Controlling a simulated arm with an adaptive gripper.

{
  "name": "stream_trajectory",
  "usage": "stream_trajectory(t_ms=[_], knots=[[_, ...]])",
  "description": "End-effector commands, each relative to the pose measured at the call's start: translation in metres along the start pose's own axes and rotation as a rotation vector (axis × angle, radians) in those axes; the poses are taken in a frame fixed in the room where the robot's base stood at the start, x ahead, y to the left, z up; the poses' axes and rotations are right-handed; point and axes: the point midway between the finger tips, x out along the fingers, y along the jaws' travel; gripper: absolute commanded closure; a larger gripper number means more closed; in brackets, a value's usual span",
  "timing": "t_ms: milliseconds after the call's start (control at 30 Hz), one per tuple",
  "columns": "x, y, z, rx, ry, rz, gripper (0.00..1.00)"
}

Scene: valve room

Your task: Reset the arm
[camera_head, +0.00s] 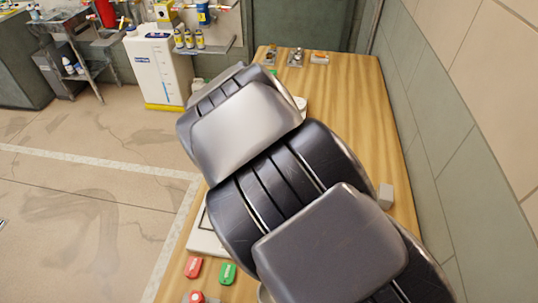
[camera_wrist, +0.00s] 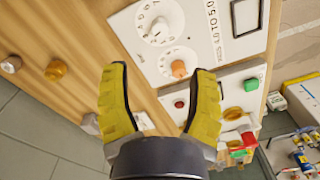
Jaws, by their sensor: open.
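My gripper (camera_wrist: 160,72) shows in the wrist view with its two yellow-padded fingers spread wide. Nothing sits between the fingers. Beyond the fingertips is a pale panel with a white dial knob (camera_wrist: 158,30) and an orange knob (camera_wrist: 178,69). Whether the fingers touch the panel cannot be told, but no grasp shows. In the head view my dark grey arm stretches over the middle of the wooden table and hides much of it. My gripper is not visible there.
The wooden table (camera_head: 345,90) runs along the wall at right. A red tag (camera_head: 193,267), a green tag (camera_head: 227,273) and a grey block (camera_head: 386,196) lie near my arm. A white container (camera_head: 157,65) stands beyond. A red button (camera_wrist: 180,104) and green button (camera_wrist: 251,85) are beside the panel.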

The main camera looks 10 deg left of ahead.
Motion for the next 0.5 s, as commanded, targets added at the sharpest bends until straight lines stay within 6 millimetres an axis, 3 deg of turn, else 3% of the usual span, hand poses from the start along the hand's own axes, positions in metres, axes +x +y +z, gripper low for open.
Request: stream_trajectory(t_ms=[167,267,367,500], knots=[[-0.002,0.001,-0.001,-0.001,-0.001,0.0,0.42],[-0.015,0.012,-0.005,-0.012,-0.005,-0.003,0.42],[-0.042,0.037,-0.009,-0.042,-0.023,0.0,0.42],[-0.087,0.089,-0.006,-0.124,-0.063,0.001,0.42]])
